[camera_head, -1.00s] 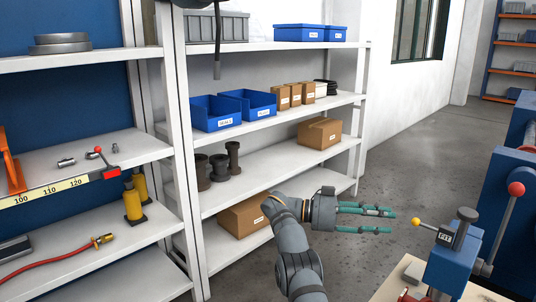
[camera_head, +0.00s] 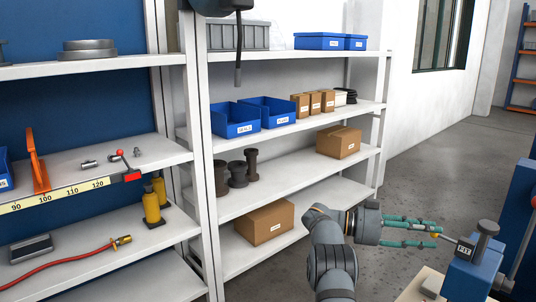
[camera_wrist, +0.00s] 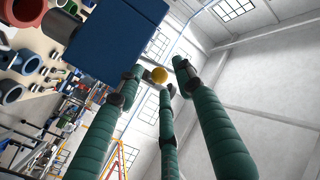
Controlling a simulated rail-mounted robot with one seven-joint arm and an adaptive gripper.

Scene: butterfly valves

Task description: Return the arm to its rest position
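My gripper (camera_head: 439,236), with teal fingers, is at the end of my grey arm on the right of the head view. It points right. Its fingers are apart, with nothing seen held. In the head view the yellow knob (camera_head: 437,236), on a lever of the blue fixture (camera_head: 470,275) marked FIT, overlaps the fingertips. I cannot tell whether they touch.
A white shelf unit (camera_head: 300,173) with blue bins (camera_head: 236,121) and cardboard boxes (camera_head: 339,142) stands left of and behind my arm. A workbench top (camera_head: 420,288) lies under the fixture. A blue machine (camera_head: 520,200) is at the right edge. Grey floor (camera_head: 430,165) beyond is clear.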

